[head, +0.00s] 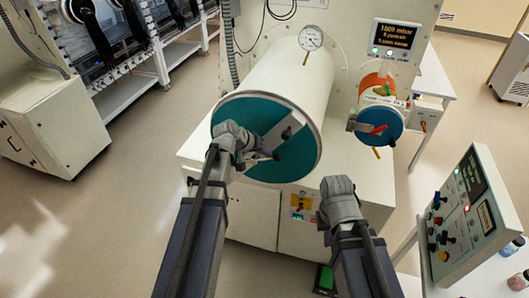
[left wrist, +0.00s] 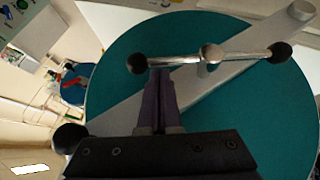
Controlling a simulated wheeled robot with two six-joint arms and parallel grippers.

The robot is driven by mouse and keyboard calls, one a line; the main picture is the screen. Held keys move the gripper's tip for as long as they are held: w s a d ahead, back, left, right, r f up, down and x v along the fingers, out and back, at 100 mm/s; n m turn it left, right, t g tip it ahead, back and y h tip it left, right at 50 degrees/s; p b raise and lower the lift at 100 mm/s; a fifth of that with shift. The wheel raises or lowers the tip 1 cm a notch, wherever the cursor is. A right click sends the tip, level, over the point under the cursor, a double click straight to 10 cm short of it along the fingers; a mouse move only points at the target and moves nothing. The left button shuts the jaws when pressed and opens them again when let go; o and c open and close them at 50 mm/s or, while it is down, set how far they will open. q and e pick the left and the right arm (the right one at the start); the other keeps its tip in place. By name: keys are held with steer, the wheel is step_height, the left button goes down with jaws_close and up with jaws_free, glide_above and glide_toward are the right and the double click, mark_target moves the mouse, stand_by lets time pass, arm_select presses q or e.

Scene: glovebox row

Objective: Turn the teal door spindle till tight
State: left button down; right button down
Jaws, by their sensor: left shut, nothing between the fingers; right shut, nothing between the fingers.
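The teal door (head: 240,112) closes the front of a large white cylinder, with a grey bar slanting across it. On that bar sits the spindle, a metal T-handle with a hub (left wrist: 210,54) and a black ball at each end, such as the left one (left wrist: 137,63). My left gripper (head: 268,157) is at the spindle in the head view. In the left wrist view its shut, empty fingers (left wrist: 160,85) reach up to the handle beside the left ball; I cannot tell whether they touch. My right gripper (head: 322,220) is shut, low and right of the door, apart from it.
A smaller port (head: 376,124) with a blue door and red handle is right of the cylinder. A gauge (head: 310,38) stands above the cylinder, and a display (head: 396,38) on the wall. A control console (head: 462,210) stands at right. Open floor lies at left.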

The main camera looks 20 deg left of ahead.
arm_select(q)
steer(key=shift+d+f+y, duration=0.25)
steer(key=shift+d+y, duration=0.05)
steer(key=shift+y, duration=0.2)
step_height(320, 180, down, 10)
steer(key=d+m+t+y+b, duration=0.15)
steer(key=m+y+b, duration=0.35)
steer(key=y+b, duration=1)
steer(key=a+f+m+t+y+b, duration=0.3)
steer(key=a+m+t+y+b, duration=0.1)
steer(key=b, duration=1.7)
steer(key=shift+a+f+m+y, duration=0.25)
steer(key=shift+a+m+y, duration=0.4)
steer(key=shift+a, duration=0.7)
steer(key=shift+w+f, duration=0.1)
